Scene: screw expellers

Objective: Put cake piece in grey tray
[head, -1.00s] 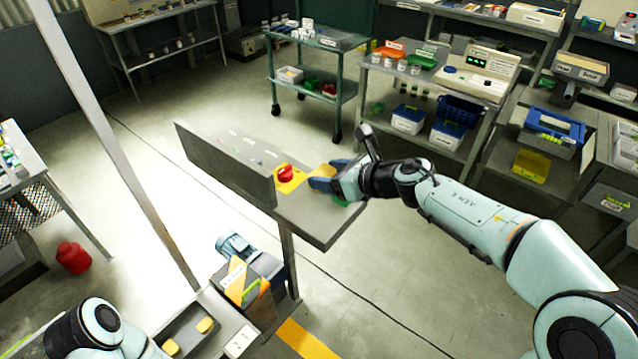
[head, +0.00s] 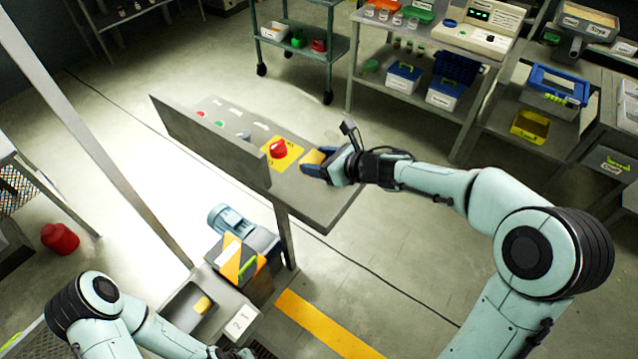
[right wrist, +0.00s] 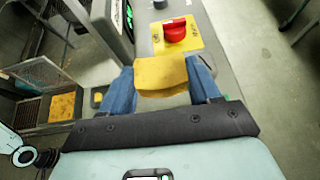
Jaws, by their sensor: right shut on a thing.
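My right gripper (head: 314,167) is shut on a yellow cake piece (right wrist: 160,73), which sits between its blue fingers in the right wrist view. In the head view the held cake piece (head: 314,157) is over the grey control panel, beside the red button. A grey tray (head: 176,318) is at the lower left, with another yellow piece (head: 201,306) in it. My left arm covers the near part of this tray.
The control panel (head: 318,207) carries a red button (head: 278,149) on a yellow plate and has a raised grey wall on its left. A blue motor (head: 228,220) and an orange-sided box stand between panel and tray. A slanting post is at left.

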